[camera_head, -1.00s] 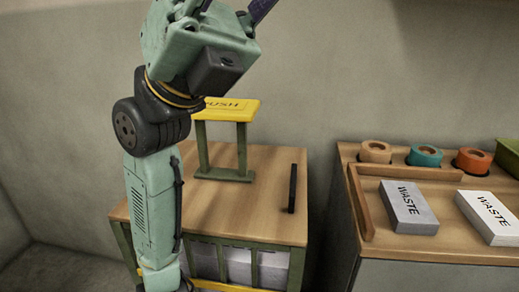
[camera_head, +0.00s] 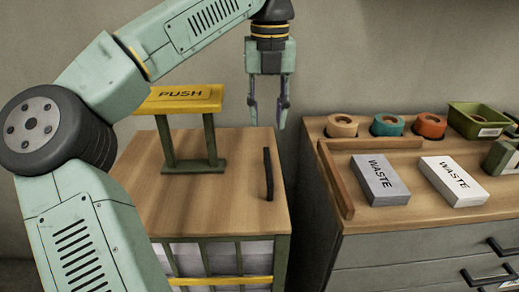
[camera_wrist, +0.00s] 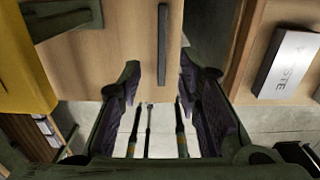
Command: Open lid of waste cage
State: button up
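The waste cage (camera_head: 212,255) is a barred box with white contents behind its bars. Its wooden lid (camera_head: 225,170) lies flat and shut on top. A black upright handle (camera_head: 268,174) stands near the lid's right edge; it also shows in the wrist view (camera_wrist: 162,45). My gripper (camera_head: 268,118) hangs pointing down above and behind the handle in the head view, apart from it. Its two fingers are spread with nothing between them. In the wrist view my gripper (camera_wrist: 155,100) shows open fingers on both sides, with the handle beyond them.
A yellow PUSH bar (camera_head: 182,97) on a green frame rises from the lid's left side. To the right, a wooden-topped cabinet (camera_head: 400,222) holds a grey WASTE box (camera_head: 380,180), a white WASTE box (camera_head: 453,181), several tape rolls and a green bin (camera_head: 480,121). A narrow gap separates cage and cabinet.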

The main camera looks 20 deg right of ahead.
aim_at(268, 161)
notch_tip(268, 161, down, 10)
jog(key=shift+s+d+f, duration=0.1)
jog(key=shift+c, duration=0.3)
grip_shut()
dwell(0.3)
dwell(0.5)
